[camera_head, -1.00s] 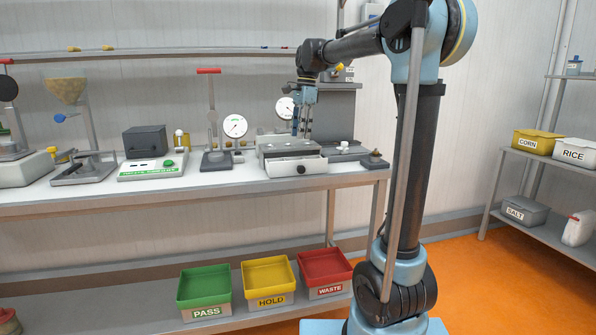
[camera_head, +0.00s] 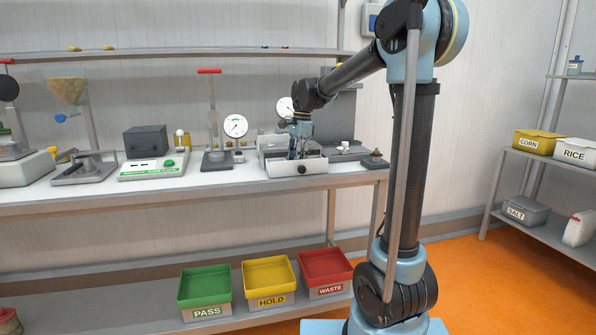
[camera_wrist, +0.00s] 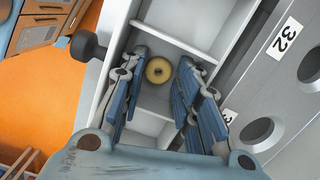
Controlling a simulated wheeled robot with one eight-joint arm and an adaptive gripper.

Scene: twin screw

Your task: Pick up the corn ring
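A yellow ring (camera_wrist: 159,70), which I take to be the corn ring, lies in a compartment of the open drawer (camera_wrist: 204,24) in the wrist view. My gripper (camera_wrist: 160,85) is open, with blue fingers on the left and right of the ring and gaps on both sides. In the head view my gripper (camera_head: 301,155) points down into the drawer (camera_head: 281,169) at the bench's right end. The ring cannot be made out in the head view.
A grey block with round holes marked 32 (camera_wrist: 285,40) runs along the drawer. A black knob (camera_wrist: 86,46) sticks out of the drawer front. Green, yellow and red bins (camera_head: 325,253) stand below.

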